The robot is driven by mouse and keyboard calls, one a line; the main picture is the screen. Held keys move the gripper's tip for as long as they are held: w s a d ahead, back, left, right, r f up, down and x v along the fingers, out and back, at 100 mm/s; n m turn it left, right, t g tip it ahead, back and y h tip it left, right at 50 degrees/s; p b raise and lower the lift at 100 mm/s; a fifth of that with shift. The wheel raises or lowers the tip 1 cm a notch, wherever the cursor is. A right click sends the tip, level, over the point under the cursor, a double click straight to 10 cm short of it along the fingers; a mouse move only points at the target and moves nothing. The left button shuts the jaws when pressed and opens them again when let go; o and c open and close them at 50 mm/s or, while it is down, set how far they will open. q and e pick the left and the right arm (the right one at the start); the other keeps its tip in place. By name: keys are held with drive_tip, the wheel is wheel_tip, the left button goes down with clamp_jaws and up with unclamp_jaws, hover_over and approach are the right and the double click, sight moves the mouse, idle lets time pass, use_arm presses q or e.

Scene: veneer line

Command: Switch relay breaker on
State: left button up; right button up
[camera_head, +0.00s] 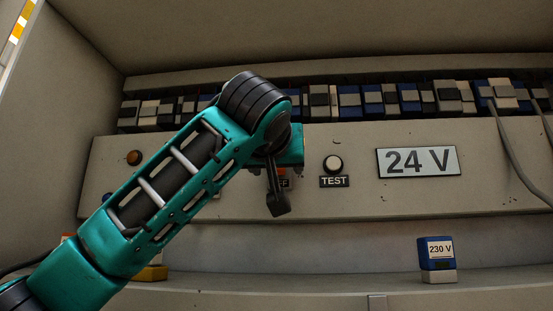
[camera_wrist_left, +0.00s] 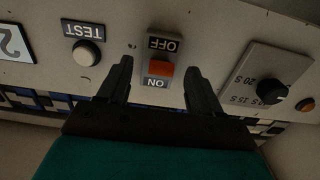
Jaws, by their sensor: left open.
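In the left wrist view, which is upside down, the red switch (camera_wrist_left: 160,69) lies between the fingers of my left gripper (camera_wrist_left: 158,68). The fingers are open, one on each side, with visible gaps; I cannot tell whether they touch the panel. In the head view my left gripper (camera_head: 277,203) hangs in front of the breaker, hiding most of it. Part of the OFF label (camera_head: 285,184) shows beside it. I cannot tell which way the switch is set. My right gripper is not in view.
A white TEST button (camera_head: 333,164) and a 24 V sign (camera_head: 417,161) are to the right. A black rotary knob (camera_wrist_left: 271,92) and an amber lamp (camera_head: 134,157) are on the panel's other side. A blue-and-white 230 V block (camera_head: 437,260) stands on the ledge below.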

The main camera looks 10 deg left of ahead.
use_arm(q)
drive_tip(key=shift+c, duration=0.2)
drive_tip(key=c, duration=0.9)
wheel_tip(320, 180, up, 3)
drive_tip(key=g, duration=0.5)
drive_tip(key=shift+w+a, duration=0.1)
drive_tip(key=shift+w, duration=0.05)
drive_tip(key=shift+w+f+g, duration=0.1)
drive_tip(key=shift+f+g, duration=0.2)
drive_tip(key=o, duration=0.9)
drive_tip(key=shift+o, duration=0.2)
